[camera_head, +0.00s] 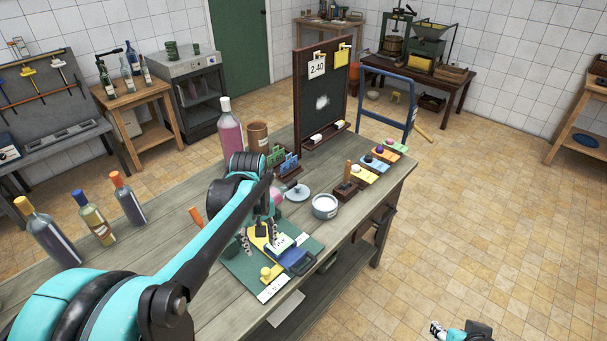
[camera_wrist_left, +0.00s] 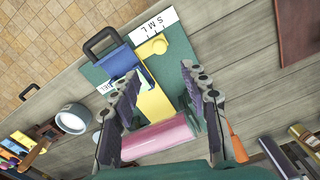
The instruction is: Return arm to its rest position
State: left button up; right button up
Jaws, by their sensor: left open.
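My left gripper (camera_head: 258,238) hangs above the green board (camera_head: 243,264) on the workbench, its arm reaching in from the left. In the left wrist view its two fingers (camera_wrist_left: 162,92) are apart. A yellow and blue device (camera_wrist_left: 150,95) with a black handle lies on the board beyond the fingertips. A pink cylinder (camera_wrist_left: 160,137) shows across the space between the fingers; I cannot tell whether it touches them. Part of my right arm's end (camera_head: 455,331) shows at the bottom edge of the head view, cut off, its jaw state unclear.
A tall pink bottle (camera_head: 230,132), a brown pot (camera_head: 257,136) and a chalkboard (camera_head: 322,95) stand behind the gripper. A white-grey bowl (camera_head: 325,206) and several coloured blocks are to its right. Dark bottles (camera_head: 48,237) stand at left.

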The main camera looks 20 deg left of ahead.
pick_arm(q)
jog(key=s+d+f+m+t+b, duration=0.1)
jog(key=s+d+m+t+b, duration=0.1)
jog(key=s+d+m+t, duration=0.1)
jog(key=s+d+f+m+t+b, duration=0.2)
jog(key=s+d+m+t+b, duration=0.1)
jog(key=s+d+m, duration=0.3)
jog(key=shift+s+d+f+m+t, duration=0.25)
jog(key=shift+d+m+t, duration=0.3)
jog(key=shift+d, duration=0.7)
